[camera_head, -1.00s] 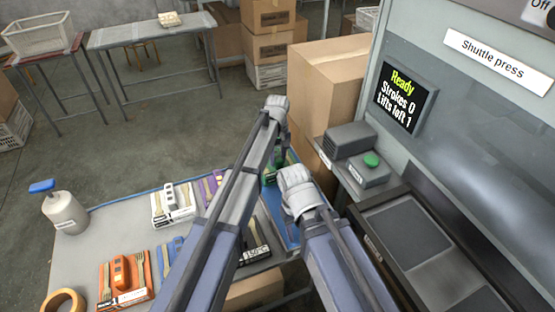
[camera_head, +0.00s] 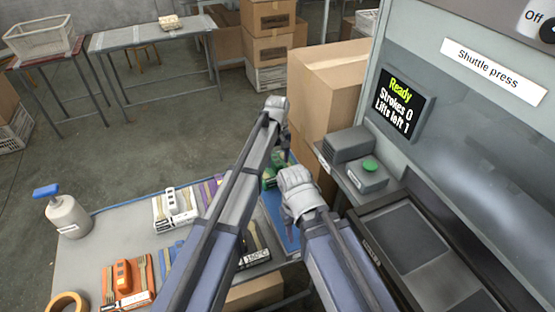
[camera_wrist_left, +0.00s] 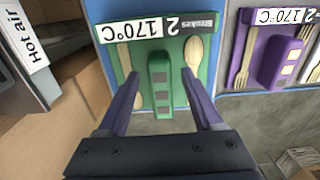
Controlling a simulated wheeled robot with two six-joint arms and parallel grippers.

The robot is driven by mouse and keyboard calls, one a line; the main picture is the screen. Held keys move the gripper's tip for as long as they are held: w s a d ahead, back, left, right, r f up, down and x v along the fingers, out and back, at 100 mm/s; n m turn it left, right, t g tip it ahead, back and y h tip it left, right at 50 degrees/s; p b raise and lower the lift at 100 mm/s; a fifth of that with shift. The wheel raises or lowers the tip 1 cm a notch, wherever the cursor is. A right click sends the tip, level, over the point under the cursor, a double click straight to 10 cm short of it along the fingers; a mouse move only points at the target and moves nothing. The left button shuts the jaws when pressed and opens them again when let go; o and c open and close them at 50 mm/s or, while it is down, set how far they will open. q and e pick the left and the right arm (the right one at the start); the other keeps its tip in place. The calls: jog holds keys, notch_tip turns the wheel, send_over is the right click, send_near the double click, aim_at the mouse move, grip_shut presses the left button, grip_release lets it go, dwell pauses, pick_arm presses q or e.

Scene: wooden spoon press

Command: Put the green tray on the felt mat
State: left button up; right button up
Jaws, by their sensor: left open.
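The green tray (camera_wrist_left: 203,72) lies flat on a blue surface (camera_wrist_left: 93,62) in the left wrist view. It has a green block grip, wooden cutlery on both sides and a "2 170°C" label. In the head view the tray (camera_head: 269,181) is mostly hidden behind my arms. My left gripper (camera_wrist_left: 160,84) is open, its fingers on either side of the green grip; contact cannot be told. It hangs at the end of my left arm in the head view (camera_head: 283,152). My right gripper is hidden; only its arm shows. I cannot tell which surface is the felt mat.
A purple tray (camera_wrist_left: 269,60) lies right beside the green one. An orange tray (camera_head: 126,283), a white tray (camera_head: 172,207) and a spray bottle (camera_head: 66,216) stand on the grey table (camera_head: 100,250). The shuttle press (camera_head: 470,130) and boxes (camera_head: 325,90) bound the right.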

notch_tip(320, 180, up, 10)
jog(key=p, duration=0.9)
